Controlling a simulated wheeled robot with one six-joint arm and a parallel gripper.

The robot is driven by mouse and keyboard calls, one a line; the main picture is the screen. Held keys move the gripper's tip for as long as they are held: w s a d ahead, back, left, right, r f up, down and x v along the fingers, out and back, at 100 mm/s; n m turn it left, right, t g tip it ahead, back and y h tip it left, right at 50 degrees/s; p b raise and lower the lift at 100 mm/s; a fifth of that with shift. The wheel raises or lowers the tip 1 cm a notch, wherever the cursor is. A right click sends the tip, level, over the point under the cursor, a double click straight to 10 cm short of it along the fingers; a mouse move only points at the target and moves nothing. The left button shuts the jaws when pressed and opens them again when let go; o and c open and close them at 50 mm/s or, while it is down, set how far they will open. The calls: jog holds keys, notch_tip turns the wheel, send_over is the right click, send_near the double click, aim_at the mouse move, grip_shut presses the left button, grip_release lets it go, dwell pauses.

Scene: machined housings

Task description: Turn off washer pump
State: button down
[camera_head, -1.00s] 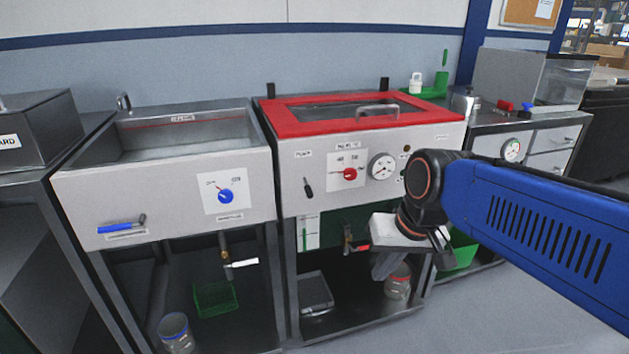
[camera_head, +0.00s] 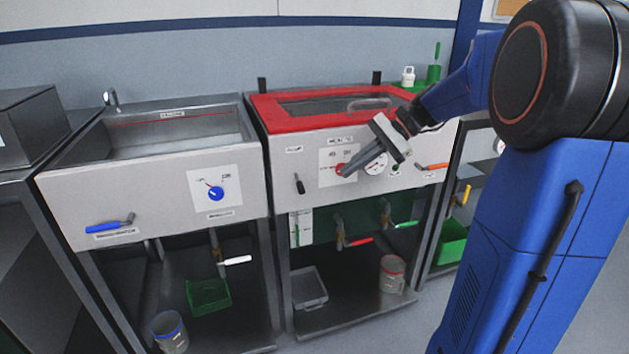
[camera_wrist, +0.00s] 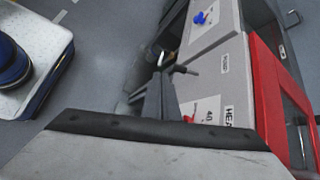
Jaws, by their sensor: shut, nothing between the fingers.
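The washer is the white-fronted unit with a red-framed lid (camera_head: 262,108). Its pump switch is a black lever (camera_head: 299,184) below a small label at the panel's left, hanging nearly upright with a slight tilt. It also shows in the wrist view (camera_wrist: 184,70), just beyond my fingers. My gripper (camera_head: 345,171) is shut and empty. In the head view it lies in front of the panel, right of the lever, and appears apart from it. My fingers partly cover the red heat knob (camera_head: 339,168). The wrist view shows the PUMP label (camera_wrist: 224,64) near the lever.
A round gauge (camera_head: 376,163) sits behind my gripper. An orange handle (camera_head: 432,167) is at the panel's right. Red (camera_head: 360,241) and green (camera_head: 405,224) valve handles stick out below. A sink unit with a blue knob (camera_head: 216,193) stands left. The floor in front is clear.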

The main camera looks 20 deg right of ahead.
jog(key=m+y, duration=0.1)
jog(key=m, duration=0.1)
send_near(299, 184)
jog(key=shift+t, duration=0.3)
jog(key=a+f, duration=0.4)
jog(key=shift+w+f, duration=0.15)
jog(key=shift+f, duration=0.05)
jog(key=shift+a+f, duration=0.25)
jog(key=shift+f, duration=0.65)
jog(key=shift+r, duration=0.1)
